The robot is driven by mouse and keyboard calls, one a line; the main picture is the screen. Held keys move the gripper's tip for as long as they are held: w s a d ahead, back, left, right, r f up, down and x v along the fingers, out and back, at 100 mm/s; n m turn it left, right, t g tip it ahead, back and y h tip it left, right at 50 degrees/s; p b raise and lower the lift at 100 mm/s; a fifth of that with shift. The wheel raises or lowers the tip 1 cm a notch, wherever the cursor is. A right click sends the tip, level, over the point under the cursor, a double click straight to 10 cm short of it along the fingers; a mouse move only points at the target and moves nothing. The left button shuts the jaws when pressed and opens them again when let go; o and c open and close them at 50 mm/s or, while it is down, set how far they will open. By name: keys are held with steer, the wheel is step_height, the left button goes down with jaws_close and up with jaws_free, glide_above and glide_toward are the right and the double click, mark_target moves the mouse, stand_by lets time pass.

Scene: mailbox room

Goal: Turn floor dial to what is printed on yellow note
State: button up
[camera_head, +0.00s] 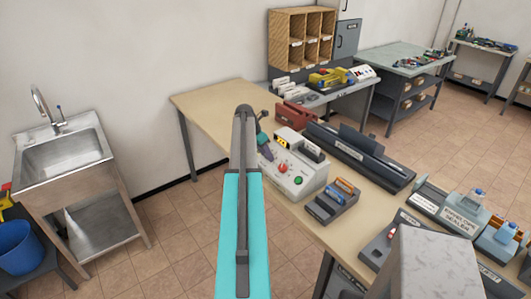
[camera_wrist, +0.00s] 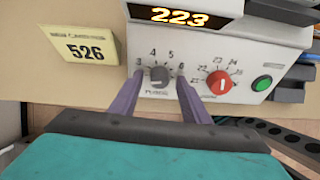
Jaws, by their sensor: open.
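A yellow note (camera_wrist: 82,45) shows a large printed 526; its small heading is blurred. To its right is a white control box (camera_wrist: 215,50), also in the head view (camera_head: 312,180). Its lit display (camera_wrist: 180,17) reads 223. A grey dial (camera_wrist: 159,75) has the numbers 3, 4, 5 and 6 around it; its label and exact pointing are unclear. My gripper (camera_wrist: 160,88) is open, with one purple finger on each side of the grey dial. I cannot tell whether they touch it. In the head view my gripper (camera_head: 263,138) reaches the box's left side.
A red dial (camera_wrist: 220,83) with numbers in the twenties and a green button (camera_wrist: 262,84) sit right of the grey dial. The box stands on a wooden table (camera_head: 205,103) among trays and machines. A sink (camera_head: 65,160) stands at the left.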

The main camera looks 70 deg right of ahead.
steer(key=c, duration=1)
steer(key=shift+c, duration=0.2)
